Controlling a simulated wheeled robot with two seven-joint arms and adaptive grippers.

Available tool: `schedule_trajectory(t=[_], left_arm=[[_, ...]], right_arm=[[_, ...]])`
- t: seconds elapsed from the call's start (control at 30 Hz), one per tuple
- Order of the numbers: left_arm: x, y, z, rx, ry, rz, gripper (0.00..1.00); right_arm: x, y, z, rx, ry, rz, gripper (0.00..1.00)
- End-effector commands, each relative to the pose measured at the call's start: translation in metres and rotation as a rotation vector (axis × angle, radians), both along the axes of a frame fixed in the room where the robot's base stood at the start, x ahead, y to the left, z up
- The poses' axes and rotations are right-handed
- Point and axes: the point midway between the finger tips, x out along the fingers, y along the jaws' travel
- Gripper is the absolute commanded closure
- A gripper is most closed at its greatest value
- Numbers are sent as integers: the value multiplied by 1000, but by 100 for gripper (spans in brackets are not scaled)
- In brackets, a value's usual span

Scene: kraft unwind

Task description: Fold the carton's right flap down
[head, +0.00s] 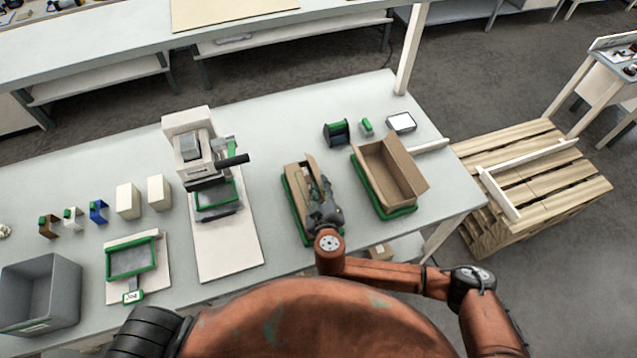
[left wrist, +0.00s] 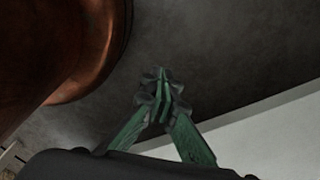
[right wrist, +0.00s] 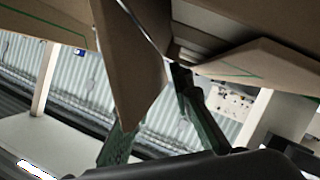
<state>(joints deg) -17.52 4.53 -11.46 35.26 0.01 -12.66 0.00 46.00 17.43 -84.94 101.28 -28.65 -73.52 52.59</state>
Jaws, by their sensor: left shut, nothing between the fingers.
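A brown carton (head: 296,190) sits in a green-rimmed holder on the table, with a flap (head: 312,168) standing up. My right gripper (head: 325,208) is over its right side and hides part of it. In the right wrist view the right gripper's fingers (right wrist: 151,100) are spread apart, and a brown cardboard flap (right wrist: 130,65) hangs close between or beside them; I cannot tell whether they touch. More cardboard (right wrist: 265,65) fills the top right. My left gripper (left wrist: 163,88) is shut and empty in the left wrist view, away from the carton.
A second open carton (head: 385,172) stands in a green holder (head: 393,212) just to the right. A press-like machine (head: 190,145), small blocks (head: 128,200) and a grey bin (head: 40,292) stand to the left. A wooden pallet (head: 540,185) is off the table's right end.

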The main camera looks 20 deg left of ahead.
Motion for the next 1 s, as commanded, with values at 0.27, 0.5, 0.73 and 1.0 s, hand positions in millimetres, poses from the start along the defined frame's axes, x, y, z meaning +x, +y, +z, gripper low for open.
schedule_trajectory(t=[0.27, 0.5, 0.73, 1.0], left_arm=[[11, 0, 0, -1, -14, -2, 100], [11, 0, 0, -1, -15, -2, 100], [11, 0, 0, -1, -14, -2, 100], [9, 0, 0, 0, -12, -2, 100]], right_arm=[[11, 5, -5, 0, 2, 2, 80], [10, 7, -4, 0, 2, 4, 85], [10, 7, -4, 0, 2, 4, 100], [10, 7, -4, 0, 2, 5, 100]])
